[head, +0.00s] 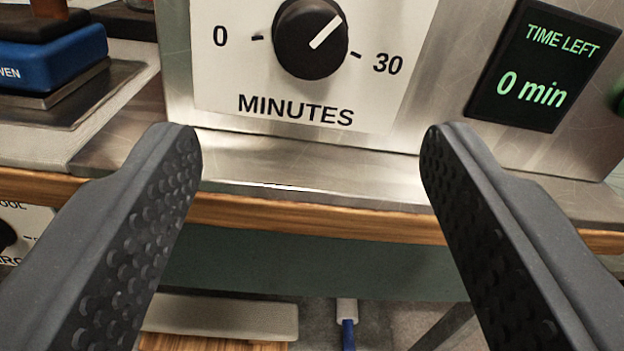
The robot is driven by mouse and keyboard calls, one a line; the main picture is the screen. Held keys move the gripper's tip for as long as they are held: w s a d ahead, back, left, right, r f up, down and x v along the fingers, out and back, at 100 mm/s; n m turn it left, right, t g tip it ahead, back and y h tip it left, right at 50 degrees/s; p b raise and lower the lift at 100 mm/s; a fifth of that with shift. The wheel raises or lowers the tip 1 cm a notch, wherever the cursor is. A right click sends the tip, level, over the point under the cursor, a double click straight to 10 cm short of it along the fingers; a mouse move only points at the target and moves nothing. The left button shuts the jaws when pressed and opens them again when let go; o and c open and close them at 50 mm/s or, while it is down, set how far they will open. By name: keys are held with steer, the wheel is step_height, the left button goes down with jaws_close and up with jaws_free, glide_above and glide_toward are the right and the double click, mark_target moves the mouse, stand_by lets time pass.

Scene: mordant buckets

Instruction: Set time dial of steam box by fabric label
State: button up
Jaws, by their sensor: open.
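The time dial (300,50) is a round black knob with a white pointer line, on a white plate (215,85) marked 0, 30 and MINUTES. Its pointer aims up and to the right, between the two marks. The steam box (440,140) is a brushed metal housing. Its black display (535,75) reads TIME LEFT 0 min in green. My gripper (312,140) is open and empty, its two dark fingers spread wide. The fingertips are below the dial, one to each side, with the dial untouched. No fabric label is readable in this view.
A blue block (55,58) with partly cut-off lettering sits on a metal plate at upper left. A wood-edged counter (310,218) runs under the steam box. Another dial (8,237) shows at the left edge. A green knob (618,97) is cut off at the right.

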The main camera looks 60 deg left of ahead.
steer(key=shift+v, duration=1.2)
steer(key=w+d+r+m+t+h, duration=0.1)
steer(key=w+d+r+t+h, duration=0.15)
steer(key=w+r, duration=0.35)
steer(key=w+d+r+m+t+h, duration=0.1)
steer(key=w+d+r+t+h, duration=0.2)
steer(key=r, duration=0.5)
steer(key=d+r+m+t+h+p, duration=0.1)
steer(key=d+r+m+t+h, duration=0.2)
steer(key=d+r, duration=0.35)
steer(key=d+r+m+t+h, duration=0.2)
steer(key=d+r+t+h, duration=0.15)
steer(key=r, duration=0.65)
steer(key=s+d+r+m+g+h, duration=0.1)
steer(key=s+d+r+m+h, duration=0.45)
steer(key=s+d+r, duration=0.35)
steer(key=s+r+m+g+y, duration=0.1)
steer(key=s+r+m+g, duration=0.1)
steer(key=s, duration=0.6)
step_height(320, 180, up, 3)
steer(key=shift+s+f+m+g+p, duration=0.1)
steer(key=shift+s+m+g+p, duration=0.2)
steer(key=shift+g+p, duration=0.2)
steer(key=shift+c, duration=0.3)
